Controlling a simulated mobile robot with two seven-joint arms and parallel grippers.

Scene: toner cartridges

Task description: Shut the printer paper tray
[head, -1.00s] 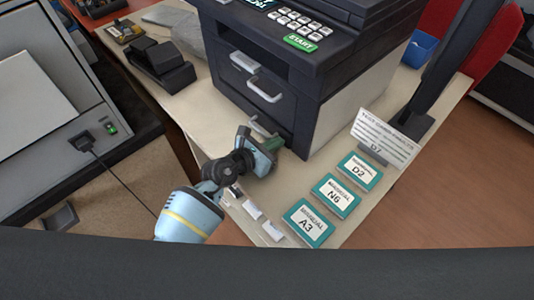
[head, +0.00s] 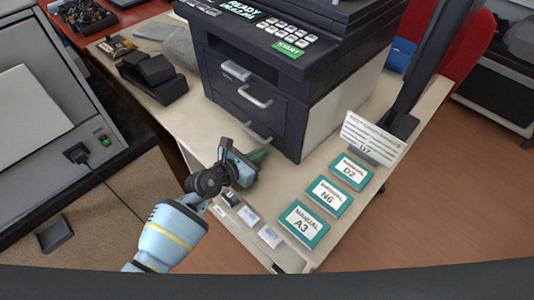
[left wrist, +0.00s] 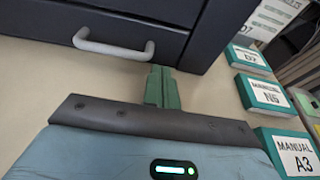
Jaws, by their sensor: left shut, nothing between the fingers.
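The dark printer (head: 320,85) stands on the pale desk. The paper tray (head: 236,117) is at the bottom of its front and looks about flush with the body. Its pale handle (head: 257,134) is clear in the head view, and the handle also shows in the left wrist view (left wrist: 112,46). My left gripper (head: 260,155) is in front of and below that handle. Its green fingers (left wrist: 162,88) are together and empty, apart from the handle. Whether they touch the printer's lower front I cannot tell. My right gripper is out of view.
Teal manuals A3 (head: 304,223), N6 (head: 329,195) and D2 (head: 351,172) lie right of my left gripper. A printed card (head: 372,138) stands behind them. Small white cards lie along the desk's front edge. A black device (head: 152,77) is left of the printer.

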